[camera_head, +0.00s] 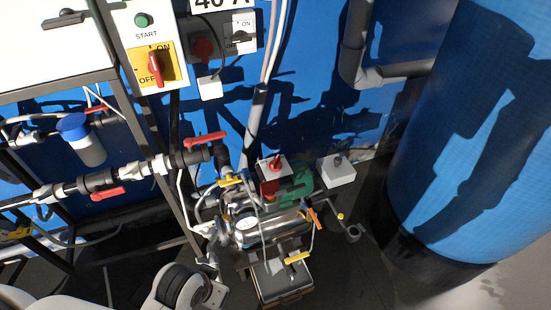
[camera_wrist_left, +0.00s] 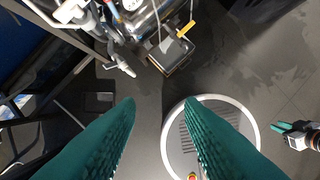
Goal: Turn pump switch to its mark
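A red-knobbed switch on a white box (camera_head: 275,168) sits on top of the green pump motor (camera_head: 297,184) in the head view. A red rotary switch (camera_head: 155,68) on a yellow ON/OFF plate is on the panel at upper left; its handle is near upright. I cannot tell for sure which one is the pump switch, and no clear mark shows on the white box. My left gripper (camera_wrist_left: 158,105) is open and empty, with bare floor between its teal fingers, apart from both switches. What seems to be my right gripper (camera_wrist_left: 284,127) shows small at the wrist view's right edge; its opening is unclear.
Pipes with red-handled valves (camera_head: 205,140) run left of the pump. A blue tank (camera_head: 480,130) stands at right. A grey box (camera_head: 337,171) is right of the pump. A small tray (camera_wrist_left: 172,54) and yellow handle lie below the pump. Floor in front is clear.

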